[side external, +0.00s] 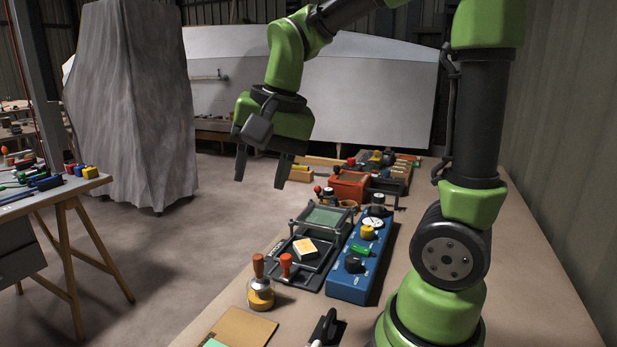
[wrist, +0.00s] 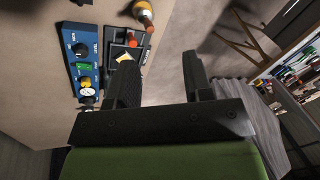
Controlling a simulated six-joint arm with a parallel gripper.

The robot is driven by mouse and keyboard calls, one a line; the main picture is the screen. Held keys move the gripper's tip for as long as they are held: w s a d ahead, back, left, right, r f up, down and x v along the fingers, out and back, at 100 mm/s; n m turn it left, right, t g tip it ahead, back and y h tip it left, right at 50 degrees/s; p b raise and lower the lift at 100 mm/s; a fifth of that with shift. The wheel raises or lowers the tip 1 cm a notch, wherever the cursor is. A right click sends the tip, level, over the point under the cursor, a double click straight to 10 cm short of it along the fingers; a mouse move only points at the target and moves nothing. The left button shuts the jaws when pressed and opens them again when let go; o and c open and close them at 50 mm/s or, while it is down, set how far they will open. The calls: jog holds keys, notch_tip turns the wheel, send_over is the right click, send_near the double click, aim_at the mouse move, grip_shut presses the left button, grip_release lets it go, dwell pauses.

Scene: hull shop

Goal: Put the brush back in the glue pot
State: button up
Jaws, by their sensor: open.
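My gripper (side external: 261,181) hangs in the air left of the bench, fingers pointing down, apart and empty. In the wrist view my gripper (wrist: 160,68) shows a clear gap between its fingers. A squat metal and yellow piece with an upright wooden handle (side external: 260,292) stands near the bench's left edge. It also appears at the top of the wrist view (wrist: 146,14). A small brown cup (side external: 348,205) stands farther back. I cannot tell for sure which of these is the glue pot, and I cannot make out the brush.
A blue control box (side external: 347,287) with knobs stands beside a dark framed fixture (side external: 301,269) with a red handle. An orange-red box (side external: 348,186) is behind them. A flat brown board (side external: 243,327) lies at the front. A trestle table (side external: 90,184) with tools stands left, beyond open floor.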

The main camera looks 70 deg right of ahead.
jog(key=s+a+r+n+t+y, duration=0.1)
jog(key=s+a+r+n+t, duration=0.1)
jog(key=s+a+n+t, duration=0.2)
jog(key=s+a+n, duration=0.1)
jog(key=s+n, duration=0.2)
jog(key=s, duration=0.3)
jog(key=shift+n+y, duration=0.3)
jog(key=shift+n, duration=0.1)
jog(key=shift+r, duration=0.1)
dwell(0.3)
